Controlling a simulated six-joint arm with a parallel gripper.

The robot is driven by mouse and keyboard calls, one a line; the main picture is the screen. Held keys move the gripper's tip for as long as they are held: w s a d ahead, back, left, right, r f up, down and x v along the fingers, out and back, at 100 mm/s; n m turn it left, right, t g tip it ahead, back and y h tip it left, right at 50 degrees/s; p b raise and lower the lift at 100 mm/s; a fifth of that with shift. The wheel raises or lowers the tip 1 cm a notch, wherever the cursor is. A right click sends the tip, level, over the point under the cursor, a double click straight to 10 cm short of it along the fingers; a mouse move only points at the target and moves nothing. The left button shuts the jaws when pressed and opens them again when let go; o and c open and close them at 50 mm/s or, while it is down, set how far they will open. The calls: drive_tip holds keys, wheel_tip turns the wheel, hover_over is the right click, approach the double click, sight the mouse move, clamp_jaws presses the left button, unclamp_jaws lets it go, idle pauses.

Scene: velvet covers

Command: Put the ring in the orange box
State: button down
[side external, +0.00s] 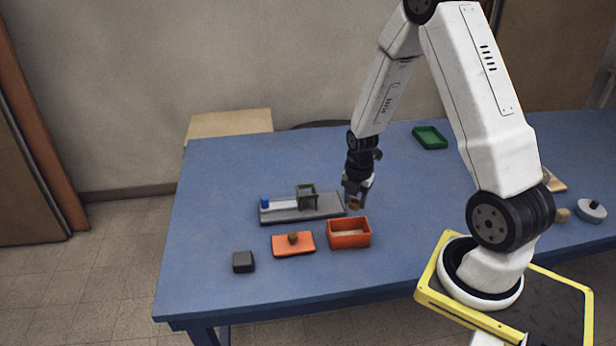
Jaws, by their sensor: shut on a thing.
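The orange box (335,242) stands open near the middle of the blue table, with a pale inside. An orange lid with a brown knob (281,250) lies flat on the table just left of it. My gripper (356,197) points down behind the box, by the right end of a grey slab. It is shut on a small brown thing (354,205) at its fingertips. This thing is too small and partly hidden to tell whether it is the ring. I see no other clear ring.
The grey slab (285,215) carries a white strip, a blue block (264,202) and a dark open frame (307,188). A dark block (243,261) sits front left. A green tray (430,147) is at the back. A grey knobbed disc (588,213) lies far right.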

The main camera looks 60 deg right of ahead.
sight(351, 204)
drive_tip(key=shift+w+a+f+n, duration=0.1)
drive_tip(key=shift+a+f+n, duration=0.15)
drive_tip(key=shift+f, duration=0.3)
drive_tip(key=shift+w+a+f+n, duration=0.1)
drive_tip(key=shift+a+f+n, duration=0.15)
drive_tip(key=shift+f, duration=0.3)
drive_tip(key=shift+a+f+n, duration=0.15)
drive_tip(key=shift+f+n, duration=0.15)
drive_tip(key=shift+f, duration=0.25)
drive_tip(key=shift+f, duration=0.15)
drive_tip(key=shift+f, duration=2.1)
drive_tip(key=shift+f, duration=1.75)
drive_tip(key=shift+f, duration=0.1)
drive_tip(key=c, duration=0.5)
unclamp_jaws()
